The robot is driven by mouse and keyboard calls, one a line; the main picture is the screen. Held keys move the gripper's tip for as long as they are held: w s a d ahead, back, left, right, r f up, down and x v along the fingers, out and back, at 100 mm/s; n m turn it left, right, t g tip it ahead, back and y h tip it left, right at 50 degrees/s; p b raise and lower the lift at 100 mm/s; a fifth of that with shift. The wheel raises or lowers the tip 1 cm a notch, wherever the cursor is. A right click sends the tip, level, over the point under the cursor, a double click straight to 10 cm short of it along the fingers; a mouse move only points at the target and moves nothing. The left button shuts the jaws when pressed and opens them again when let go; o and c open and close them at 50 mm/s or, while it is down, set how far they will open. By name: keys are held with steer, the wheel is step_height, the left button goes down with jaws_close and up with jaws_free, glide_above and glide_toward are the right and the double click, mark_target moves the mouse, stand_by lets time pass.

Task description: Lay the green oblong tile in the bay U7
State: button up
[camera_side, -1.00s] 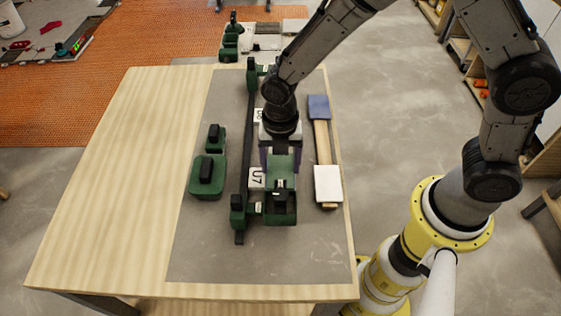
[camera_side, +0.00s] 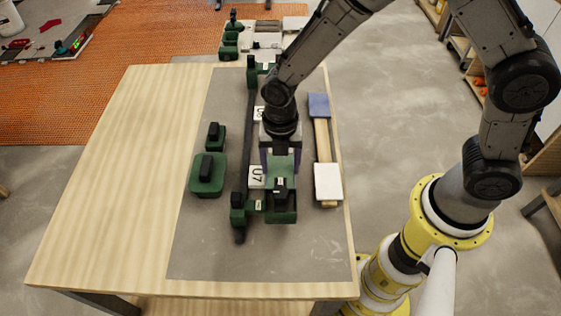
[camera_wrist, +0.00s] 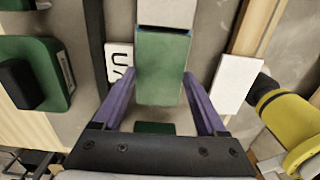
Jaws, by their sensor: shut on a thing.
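The green oblong tile (camera_wrist: 162,68) is held between the two purple fingers of my gripper (camera_wrist: 160,88) in the wrist view. Its far end lies beside a pale grey tile (camera_wrist: 167,12), with a thin dark gap between. In the side view my gripper (camera_side: 280,158) is low over the row beside the U7 label (camera_side: 257,177), and the green tile (camera_side: 284,166) shows partly behind the near clamp. The label also shows left of the tile in the wrist view (camera_wrist: 119,62). I cannot tell whether the tile touches the bed.
A green clamp block (camera_side: 281,208) with a black knob stands at the row's near end. A dark rail (camera_side: 248,140) runs along the left. Two green blocks with black handles (camera_side: 207,175) stand further left. A wooden strip (camera_side: 322,145) with blue and white pads lies right.

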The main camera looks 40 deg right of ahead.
steer(key=shift+f, duration=0.1)
stand_by(0.3)
steer(key=o, duration=0.9)
step_height(320, 180, up, 8)
steer(key=shift+r, duration=0.1)
stand_by(0.6)
